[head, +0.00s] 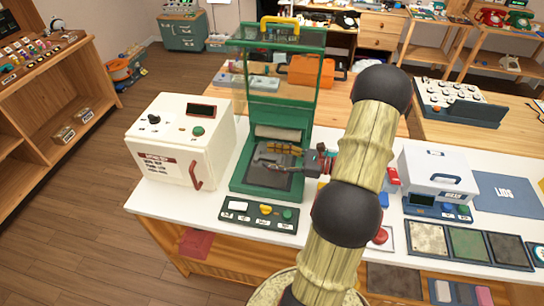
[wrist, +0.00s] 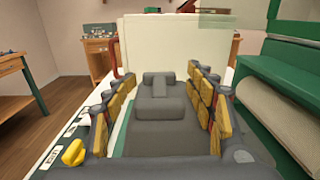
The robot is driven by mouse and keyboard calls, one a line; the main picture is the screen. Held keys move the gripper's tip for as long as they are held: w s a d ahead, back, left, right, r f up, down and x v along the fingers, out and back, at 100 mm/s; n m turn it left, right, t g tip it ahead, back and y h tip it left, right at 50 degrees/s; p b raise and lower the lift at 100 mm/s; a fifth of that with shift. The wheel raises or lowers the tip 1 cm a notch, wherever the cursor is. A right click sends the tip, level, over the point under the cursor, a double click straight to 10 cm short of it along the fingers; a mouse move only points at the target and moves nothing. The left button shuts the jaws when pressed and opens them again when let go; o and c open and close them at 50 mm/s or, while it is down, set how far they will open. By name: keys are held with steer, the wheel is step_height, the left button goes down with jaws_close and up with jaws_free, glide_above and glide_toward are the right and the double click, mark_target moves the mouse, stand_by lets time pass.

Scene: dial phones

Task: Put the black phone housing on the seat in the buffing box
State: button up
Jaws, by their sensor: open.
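The black phone housing (wrist: 160,98) lies between my gripper's fingers in the wrist view, its raised cradle part facing up. In the head view it is a dark shape (head: 264,161) low inside the green buffing box (head: 240,179), in front of the pale roller (head: 278,132). My gripper (head: 276,159) reaches into the box from the right. In the wrist view my gripper (wrist: 163,88) is open, its yellow-padded fingers on both sides of the housing, with small gaps. The housing hides the seat, so I cannot tell how exactly it sits. The clear front panel is raised.
A white cabinet with a red handle (head: 178,139) stands left of the box. A button panel (head: 259,215) with a yellow knob lies in front. A blue-trimmed white box (head: 437,172) and sanding pads (head: 470,245) are to the right. The white counter's front left is partly clear.

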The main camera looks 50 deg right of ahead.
steer(key=shift+s+d+r, duration=0.1)
steer(key=p+v, duration=0.3)
steer(key=v, duration=0.9)
steer(key=w+a+r+n+g+y, duration=0.1)
steer(key=w+a+r+n+g, duration=0.2)
steer(key=a, duration=0.5)
steer(key=w+a+r+n+g, duration=0.2)
steer(key=a+r+n+g, duration=0.1)
steer(key=a+n+g, duration=0.4)
steer(key=w+a+r+n+g+y, duration=0.1)
steer(key=w+a+r+n+g, duration=0.15)
steer(key=a, duration=0.55)
steer(key=s+a+r+n+t+h, duration=0.1)
steer(key=s+a+r+n+h, duration=0.2)
steer(key=a+r+n+h, duration=0.2)
steer(key=s+a+r+n+t+h, duration=0.1)
steer(key=s+a+r+n+h, duration=0.2)
steer(key=a+r+n, duration=0.3)
steer(key=a+n+h, duration=0.1)
steer(key=a+n, duration=0.4)
steer(key=n, duration=0.1)
steer(key=shift+s+n+h, duration=0.35)
steer(key=shift+h, duration=0.05)
steer(key=shift+d+r, duration=0.1)
steer(key=shift+r, duration=0.05)
